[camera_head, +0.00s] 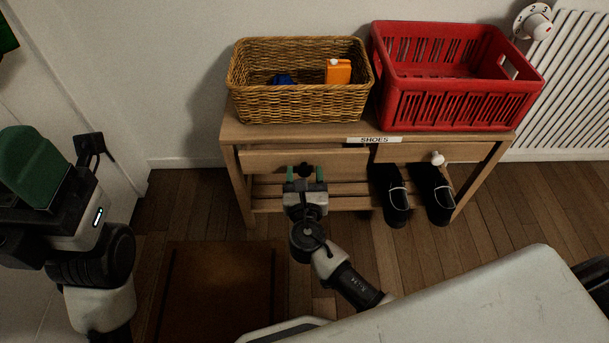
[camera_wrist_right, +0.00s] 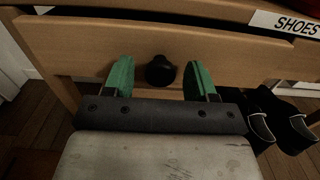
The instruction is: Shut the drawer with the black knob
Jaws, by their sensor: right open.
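The wooden drawer with the black knob (camera_head: 258,160) is the left one of two under the shelf top. It appears pulled out a little, with a dark gap above its front (camera_wrist_right: 90,48) in the right wrist view. The black knob (camera_wrist_right: 160,71) sits mid-front; in the head view it is largely hidden at my gripper. My right gripper (camera_head: 305,173) is open, its green fingers on either side of the knob, apart from it in the wrist view (camera_wrist_right: 160,80). My left gripper (camera_head: 35,160) is at the far left, away from the drawer; its jaw opening is unclear.
The right drawer (camera_head: 400,153) has a white knob (camera_head: 437,158). Black shoes (camera_head: 392,200) stand on the slats below. A wicker basket (camera_head: 300,105) and a red crate (camera_head: 455,110) stand on top. A brown mat (camera_head: 220,295) lies on the floor; a radiator (camera_head: 570,90) is at right.

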